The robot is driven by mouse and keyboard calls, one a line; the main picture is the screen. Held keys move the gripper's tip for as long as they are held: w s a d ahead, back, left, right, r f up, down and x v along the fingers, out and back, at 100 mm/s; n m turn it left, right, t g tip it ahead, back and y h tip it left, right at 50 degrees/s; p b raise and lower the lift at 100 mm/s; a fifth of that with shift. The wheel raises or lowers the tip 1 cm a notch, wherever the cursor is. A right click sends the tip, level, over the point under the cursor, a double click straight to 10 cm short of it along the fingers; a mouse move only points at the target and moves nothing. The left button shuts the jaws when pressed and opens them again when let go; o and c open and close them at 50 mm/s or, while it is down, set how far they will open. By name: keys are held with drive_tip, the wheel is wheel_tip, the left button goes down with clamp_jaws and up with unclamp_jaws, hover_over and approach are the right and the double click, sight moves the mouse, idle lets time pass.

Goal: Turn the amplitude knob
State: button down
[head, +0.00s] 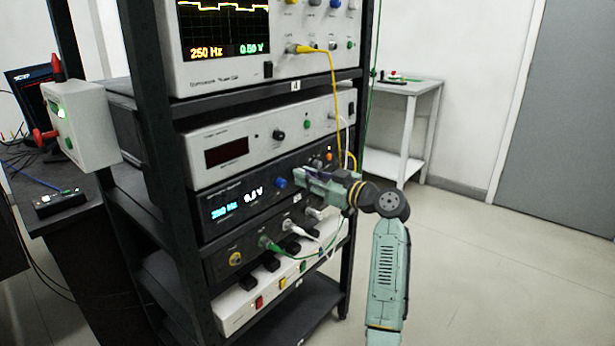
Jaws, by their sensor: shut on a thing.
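The black generator unit (232,228) sits in the middle of the rack, with a lit display (236,205) showing a blue frequency figure and a small white volt figure, hard to read. A blue knob (281,183) shows on its front panel. My gripper (299,176) is at this panel, just right of the blue knob, reaching in from the right. It is shut on a knob that its fingers hide, apparently the amplitude knob. The oscilloscope screen (226,25) above shows a yellow stepped trace, 250 Hz and 0.50 V.
A yellow cable (334,85) hangs from the oscilloscope down behind my gripper. Green and white cables (300,233) loop from the panel below. The rack's dark uprights (150,120) frame the units. A white box (82,125) is at left. The floor at right (480,260) is clear.

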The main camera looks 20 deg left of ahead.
drive_tip(key=shift+m, duration=0.3)
drive_tip(key=shift+m+p, duration=4.8)
drive_tip(key=shift+m, duration=4.8)
drive_tip(key=c, duration=1.5)
unclamp_jaws()
drive_tip(key=shift+o, duration=0.2)
